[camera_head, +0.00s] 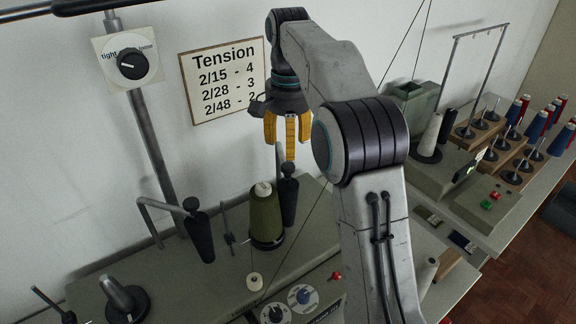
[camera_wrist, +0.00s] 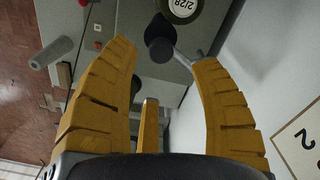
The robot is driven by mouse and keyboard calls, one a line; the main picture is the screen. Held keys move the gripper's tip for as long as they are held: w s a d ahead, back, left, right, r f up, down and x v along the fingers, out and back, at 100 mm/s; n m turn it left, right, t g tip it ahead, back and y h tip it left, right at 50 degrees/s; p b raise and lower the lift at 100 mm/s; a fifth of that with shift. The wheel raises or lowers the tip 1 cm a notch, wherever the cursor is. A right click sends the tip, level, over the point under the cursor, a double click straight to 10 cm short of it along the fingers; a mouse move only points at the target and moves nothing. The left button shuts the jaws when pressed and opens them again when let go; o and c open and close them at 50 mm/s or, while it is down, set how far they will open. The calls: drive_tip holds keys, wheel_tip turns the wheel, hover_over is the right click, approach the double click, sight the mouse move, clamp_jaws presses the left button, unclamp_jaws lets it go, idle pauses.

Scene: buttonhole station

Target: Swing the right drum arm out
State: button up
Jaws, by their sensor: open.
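My gripper (camera_head: 287,140) has yellow fingers that hang down, spread apart and empty; they also show in the wrist view (camera_wrist: 160,90). Just below them in the head view stands a dark upright handle (camera_head: 289,203) on a grey rod, which looks like the right drum arm. In the wrist view a dark handle (camera_wrist: 158,32) on a grey rod lies beyond the fingertips, between them and apart from them. A second dark handle (camera_head: 200,238) on a bent rod stands to the left. An olive thread cone (camera_head: 265,218) stands between the handles, with a "2/28" label in the wrist view.
A tension chart (camera_head: 222,82) and a tight-loose dial (camera_head: 132,66) are at the wall. Two small dials (camera_head: 302,294) and a red knob (camera_head: 336,275) are at the machine's front. Thread spools (camera_head: 520,135) stand at the right. A slanted post (camera_head: 150,150) stands behind the left handle.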

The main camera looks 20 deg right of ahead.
sight(288, 166)
drive_tip(key=shift+f+b, duration=0.75)
drive_tip(key=shift+f, duration=2.55)
clamp_jaws()
